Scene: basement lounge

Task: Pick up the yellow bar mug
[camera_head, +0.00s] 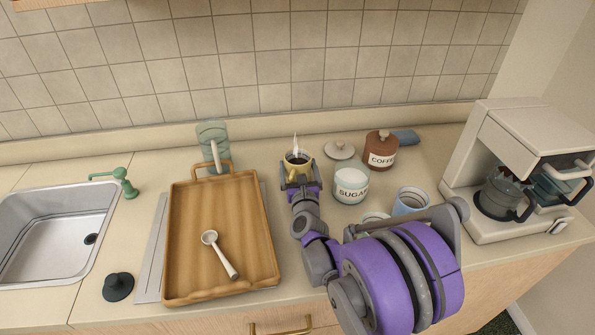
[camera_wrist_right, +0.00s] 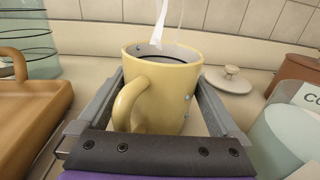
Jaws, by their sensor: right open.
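My right gripper (camera_head: 299,181) is open at the mug's near side. Its two fingers in the wrist view (camera_wrist_right: 160,105) reach along the left and right of the mug, with the handle between them. I cannot tell whether either finger touches the mug. My left gripper is not in view.
A wooden tray (camera_head: 190,250) with a white scoop (camera_head: 221,256) lies left. The sugar jar (camera_head: 351,183), brown coffee jar (camera_head: 381,146), a pale lid (camera_head: 340,151) and a blue-rimmed cup (camera_head: 411,200) stand right. A coffee machine (camera_head: 490,150) is far right, a sink (camera_head: 40,225) far left.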

